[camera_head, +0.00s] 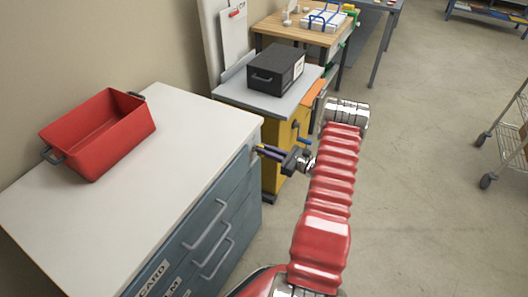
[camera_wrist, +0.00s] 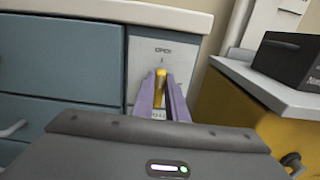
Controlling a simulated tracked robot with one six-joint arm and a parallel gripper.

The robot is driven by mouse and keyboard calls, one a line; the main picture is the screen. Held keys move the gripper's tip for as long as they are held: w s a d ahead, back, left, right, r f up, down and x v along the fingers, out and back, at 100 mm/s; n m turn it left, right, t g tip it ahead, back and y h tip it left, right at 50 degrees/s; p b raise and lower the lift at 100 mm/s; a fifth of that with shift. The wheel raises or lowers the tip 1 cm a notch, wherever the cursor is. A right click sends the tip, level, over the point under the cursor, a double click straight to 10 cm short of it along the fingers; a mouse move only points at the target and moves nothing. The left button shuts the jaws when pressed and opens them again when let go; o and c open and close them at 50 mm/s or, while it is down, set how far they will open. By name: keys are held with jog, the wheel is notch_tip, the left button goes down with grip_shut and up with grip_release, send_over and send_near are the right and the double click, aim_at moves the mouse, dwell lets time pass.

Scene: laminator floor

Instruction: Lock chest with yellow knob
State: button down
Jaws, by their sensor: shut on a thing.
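The chest is a blue-grey drawer unit with a pale top (camera_head: 145,150), on the left in the head view; its drawer fronts also show in the wrist view (camera_wrist: 65,60). A light panel (camera_wrist: 148,52) at the right end of its front bears the word OPEN and a short mark. The yellow knob (camera_wrist: 161,78) is on this panel, its narrow grip roughly upright below the mark. My gripper (camera_head: 262,151) reaches the chest's right front corner. Its purple fingers (camera_wrist: 162,98) are shut on the knob, hiding part of it and of a lower label.
A red bin (camera_head: 100,132) stands on the chest top. Beyond is a yellow cabinet (camera_head: 272,165) with a grey top and a dark box (camera_head: 277,69). A wooden-topped table (camera_head: 300,28) stands behind. The floor on the right is mostly clear, with a wheeled cart (camera_head: 505,135) at the edge.

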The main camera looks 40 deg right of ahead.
jog(key=shift+a, duration=0.1)
jog(key=shift+w+d+f+m, duration=0.1)
jog(key=shift+d+f+m, duration=0.2)
jog(key=shift+m, duration=2.7)
jog(key=shift+d+f+m, duration=0.25)
jog(key=shift+f+m, duration=0.1)
jog(key=shift+m, duration=2.65)
jog(key=shift+w+d+f+m, duration=0.1)
jog(key=shift+d+f+m, duration=0.2)
jog(key=shift+m, duration=2.7)
jog(key=c, duration=2)
grip_release()
jog(key=shift+o, duration=1.2)
jog(key=shift+r, duration=0.1)
